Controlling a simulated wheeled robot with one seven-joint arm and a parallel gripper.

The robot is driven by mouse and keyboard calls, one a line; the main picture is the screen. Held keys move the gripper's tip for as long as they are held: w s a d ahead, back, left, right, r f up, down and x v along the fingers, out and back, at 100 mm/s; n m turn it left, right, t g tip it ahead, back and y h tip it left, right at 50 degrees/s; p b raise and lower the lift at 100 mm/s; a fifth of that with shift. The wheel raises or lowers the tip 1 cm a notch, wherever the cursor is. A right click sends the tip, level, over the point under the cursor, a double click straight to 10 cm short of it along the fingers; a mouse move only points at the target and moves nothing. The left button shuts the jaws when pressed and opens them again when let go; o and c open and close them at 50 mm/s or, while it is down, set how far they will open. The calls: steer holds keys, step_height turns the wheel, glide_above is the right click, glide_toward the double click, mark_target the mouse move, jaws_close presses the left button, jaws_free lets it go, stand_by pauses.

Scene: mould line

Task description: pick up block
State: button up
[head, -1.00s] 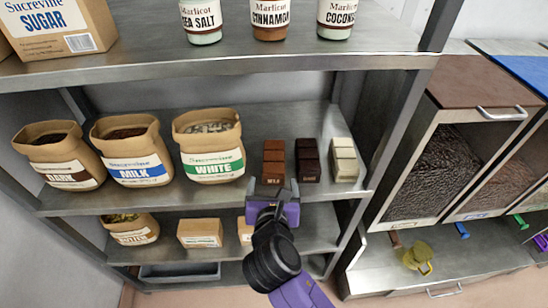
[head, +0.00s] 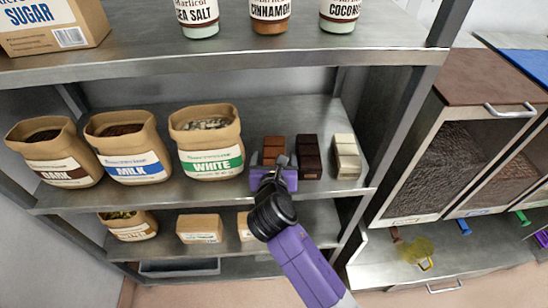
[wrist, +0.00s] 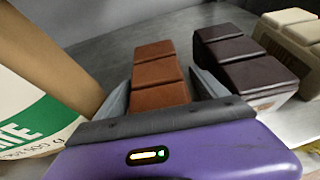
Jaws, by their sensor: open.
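Three chocolate blocks stand side by side on the middle shelf: a milk-brown block (head: 273,146), a dark block (head: 310,155) and a white block (head: 346,157). The task does not say which block. My purple gripper (head: 273,165) is at the front of the brown block and hides its lower part in the head view. In the wrist view my open gripper (wrist: 160,92) has one finger on each side of the brown block (wrist: 160,75). The right finger lies in the narrow gap beside the dark block (wrist: 240,60); contact cannot be told.
A WHITE sack (head: 207,142) stands close left of my gripper, with MILK (head: 130,147) and DARK (head: 55,152) sacks further left. The upper shelf (head: 300,62) overhangs above. A metal post (head: 408,110) stands to the right.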

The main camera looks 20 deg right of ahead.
jaws_close()
stand_by(0.4)
steer(key=shift+r, duration=0.1)
